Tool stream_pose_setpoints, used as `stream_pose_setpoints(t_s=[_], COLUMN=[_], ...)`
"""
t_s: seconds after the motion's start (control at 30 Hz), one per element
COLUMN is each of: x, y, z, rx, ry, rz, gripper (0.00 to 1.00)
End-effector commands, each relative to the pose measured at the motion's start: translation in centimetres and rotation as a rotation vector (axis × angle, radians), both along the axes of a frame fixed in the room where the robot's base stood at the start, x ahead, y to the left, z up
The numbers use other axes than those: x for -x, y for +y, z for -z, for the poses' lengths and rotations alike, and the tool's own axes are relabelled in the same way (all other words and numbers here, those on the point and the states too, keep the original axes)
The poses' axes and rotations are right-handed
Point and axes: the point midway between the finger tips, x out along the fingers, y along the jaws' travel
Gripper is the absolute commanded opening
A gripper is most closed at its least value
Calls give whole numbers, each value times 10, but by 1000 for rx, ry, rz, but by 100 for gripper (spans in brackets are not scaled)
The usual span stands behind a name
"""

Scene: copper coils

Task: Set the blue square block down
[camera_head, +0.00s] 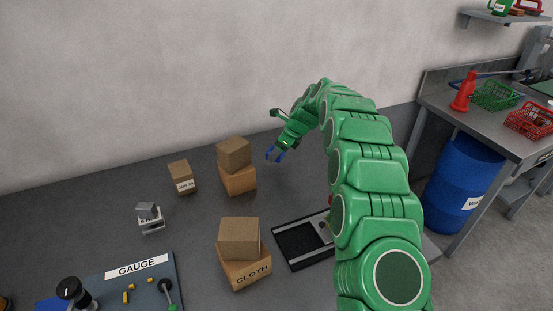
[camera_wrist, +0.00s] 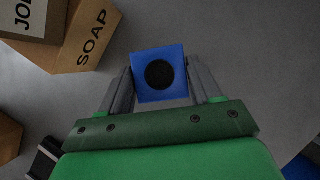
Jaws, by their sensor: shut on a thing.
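The blue square block (camera_wrist: 176,62) has a round dark spot in the middle of its face. It sits between the two grey fingers of my gripper (camera_wrist: 162,82) in the wrist view, and the gripper is shut on it. In the head view my gripper (camera_head: 274,154) is at the end of my green arm, to the right of the stacked boxes at the back. I cannot tell the height of the block above the grey surface.
Two stacked cardboard boxes (camera_head: 237,168) stand just left of my gripper; a box marked SOAP (camera_wrist: 97,40) shows in the wrist view. Stacked boxes marked CLOTH (camera_head: 246,272) and a black tray (camera_head: 295,245) are nearer. A small box (camera_head: 181,174) stands farther left. Grey surface surrounds them.

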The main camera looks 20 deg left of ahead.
Motion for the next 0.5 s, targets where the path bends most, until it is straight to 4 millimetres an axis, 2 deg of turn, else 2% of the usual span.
stream_pose_setpoints(t_s=[0.13, 0.5], x=[-8, -14], y=[5, 8], z=[10, 19], rx=[0, 0], ry=[-2, -2], rz=[1, 1], gripper=[18, 18])
